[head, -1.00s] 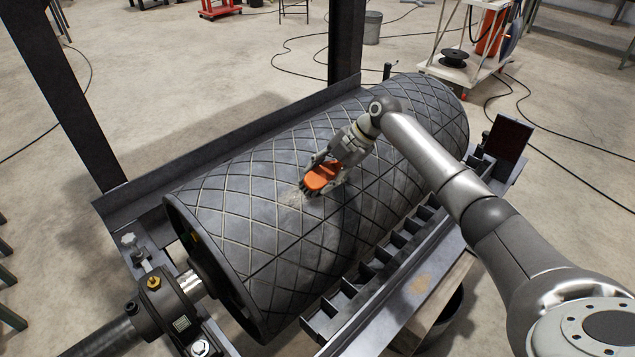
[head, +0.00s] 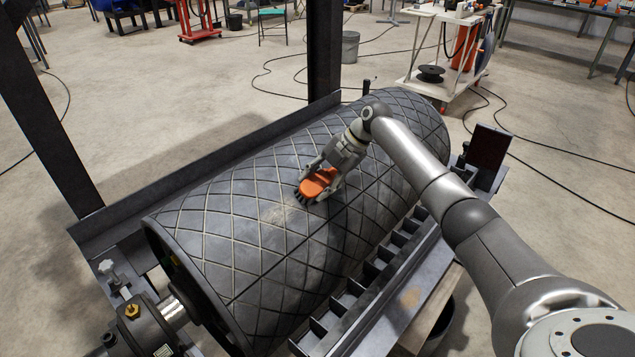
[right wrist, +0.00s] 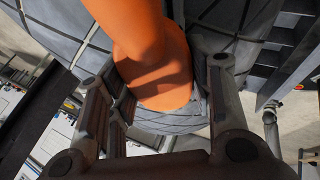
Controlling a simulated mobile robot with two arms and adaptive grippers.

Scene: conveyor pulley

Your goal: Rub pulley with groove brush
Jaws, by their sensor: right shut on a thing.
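The pulley (head: 235,265) is a large dark drum with a diamond pattern of grooves, lying across the head view in a frame. Pale lines show in many grooves on its left part; those to the right look darker. The groove brush (head: 318,184) has an orange body and dark bristles. My right gripper (head: 320,186) is shut on it, over the middle of the drum's upper side. The bristles appear to be at the surface, but exact contact is hidden. In the right wrist view the orange brush body (right wrist: 155,60) sits between the fingers. My left gripper is not in view.
A slotted metal rail (head: 365,285) runs along the drum's near side. A dark post (head: 323,45) stands behind it, and a bearing block (head: 140,325) holds the shaft at lower left. A white cart (head: 440,60) and floor cables lie beyond.

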